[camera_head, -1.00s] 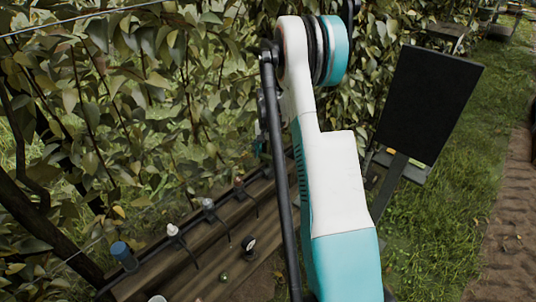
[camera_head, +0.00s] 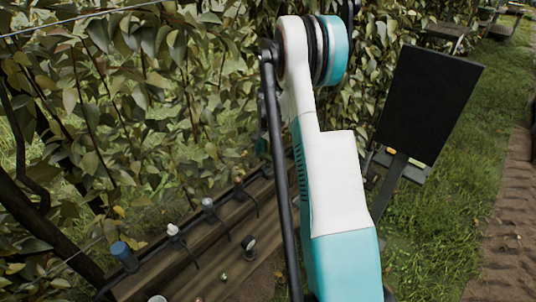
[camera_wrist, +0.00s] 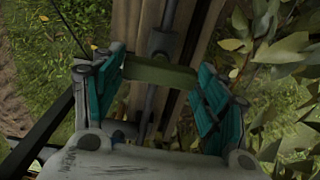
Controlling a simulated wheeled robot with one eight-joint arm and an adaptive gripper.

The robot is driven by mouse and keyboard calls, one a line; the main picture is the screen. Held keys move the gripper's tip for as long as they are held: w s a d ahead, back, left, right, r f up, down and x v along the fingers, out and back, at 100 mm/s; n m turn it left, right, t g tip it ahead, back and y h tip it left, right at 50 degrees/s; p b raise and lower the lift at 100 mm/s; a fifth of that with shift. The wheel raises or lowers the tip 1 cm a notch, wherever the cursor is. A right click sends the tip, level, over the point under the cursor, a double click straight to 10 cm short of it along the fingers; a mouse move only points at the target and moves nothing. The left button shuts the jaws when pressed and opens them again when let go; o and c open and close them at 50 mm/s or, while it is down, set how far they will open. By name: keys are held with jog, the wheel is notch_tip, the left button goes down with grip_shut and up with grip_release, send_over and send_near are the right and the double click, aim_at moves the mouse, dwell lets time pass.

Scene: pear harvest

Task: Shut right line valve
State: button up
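In the head view a row of small fittings stands along a wooden beam: one with a blue cap (camera_head: 122,250), one with a white cap (camera_head: 173,230), a grey one (camera_head: 208,203) and a reddish-brown one (camera_head: 239,181). I cannot tell which belongs to the right line valve. My gripper (camera_wrist: 165,90) shows in the wrist view with its two teal fingers wide apart. An olive-green bar (camera_wrist: 160,73) lies across the gap between them, below a dark grey pipe fitting (camera_wrist: 162,43). Whether the fingers touch the bar is unclear.
The wooden beam (camera_head: 190,262) carries a small round gauge (camera_head: 249,242). Dense leafy branches (camera_head: 150,110) stand close behind the beam. A dark panel on a post (camera_head: 428,103) stands at right. Grass and a dirt track (camera_head: 508,240) lie open beyond it.

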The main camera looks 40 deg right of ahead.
aim_at(268, 156)
jog(key=o, duration=0.4)
jog(key=shift+r, duration=0.1)
notch_tip(268, 156, up, 12)
jog(key=shift+f, duration=0.1)
dwell(0.4)
